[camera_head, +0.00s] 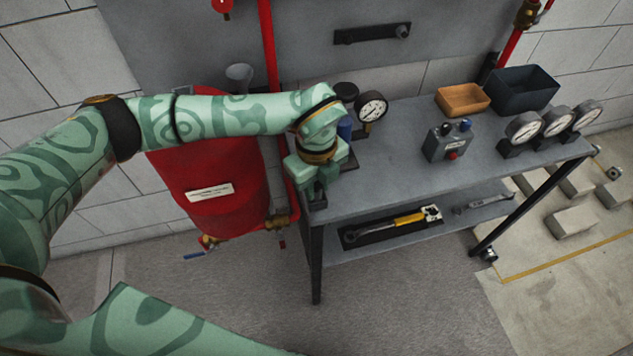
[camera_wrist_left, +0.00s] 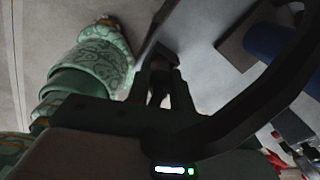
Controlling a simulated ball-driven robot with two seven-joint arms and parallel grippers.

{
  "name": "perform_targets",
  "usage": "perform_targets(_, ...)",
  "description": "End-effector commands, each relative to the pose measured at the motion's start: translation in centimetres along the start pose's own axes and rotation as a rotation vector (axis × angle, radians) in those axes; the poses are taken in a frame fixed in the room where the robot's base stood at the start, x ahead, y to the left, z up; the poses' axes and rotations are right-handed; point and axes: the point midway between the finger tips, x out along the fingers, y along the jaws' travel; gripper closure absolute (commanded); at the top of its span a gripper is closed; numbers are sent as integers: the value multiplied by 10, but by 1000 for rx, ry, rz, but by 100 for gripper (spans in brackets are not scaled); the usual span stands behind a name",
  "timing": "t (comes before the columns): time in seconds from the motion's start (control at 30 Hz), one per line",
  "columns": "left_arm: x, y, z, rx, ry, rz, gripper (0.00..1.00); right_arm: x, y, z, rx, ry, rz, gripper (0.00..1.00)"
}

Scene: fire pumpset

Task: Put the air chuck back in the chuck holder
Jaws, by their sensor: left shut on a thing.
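My left gripper (camera_head: 316,190) points down at the near left corner of the grey workbench. It is shut on a small dark piece (camera_wrist_left: 158,88), seen between the fingers in the left wrist view; this appears to be the air chuck, mostly hidden by the fingers. My right gripper is not in view.
The grey workbench (camera_head: 400,185) carries a round gauge (camera_head: 371,106), a blue cylinder (camera_head: 345,128), a control box (camera_head: 447,141), an orange tray (camera_head: 462,99), a dark bin (camera_head: 524,87) and more gauges (camera_head: 524,126). A red tank (camera_head: 215,185) stands left. Tools lie on the lower shelf (camera_head: 385,241).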

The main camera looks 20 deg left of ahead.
Motion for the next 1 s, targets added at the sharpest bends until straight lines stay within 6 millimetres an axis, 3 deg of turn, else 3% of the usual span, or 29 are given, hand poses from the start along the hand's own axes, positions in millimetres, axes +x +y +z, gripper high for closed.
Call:
perform_targets(0.03,1,0,0,0,0,0,69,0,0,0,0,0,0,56)
perform_targets(0.1,0,0,0,0,0,0,56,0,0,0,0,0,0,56)
perform_targets(0.43,-5,0,0,0,-1,-2,56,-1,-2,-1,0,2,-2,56)
perform_targets(0.57,-28,-1,1,0,-3,-5,56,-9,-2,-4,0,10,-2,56)
perform_targets(0.8,-86,-1,0,1,-4,-6,56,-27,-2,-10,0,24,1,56)
perform_targets(1.0,-116,0,0,0,-2,-3,56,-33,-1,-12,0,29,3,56)
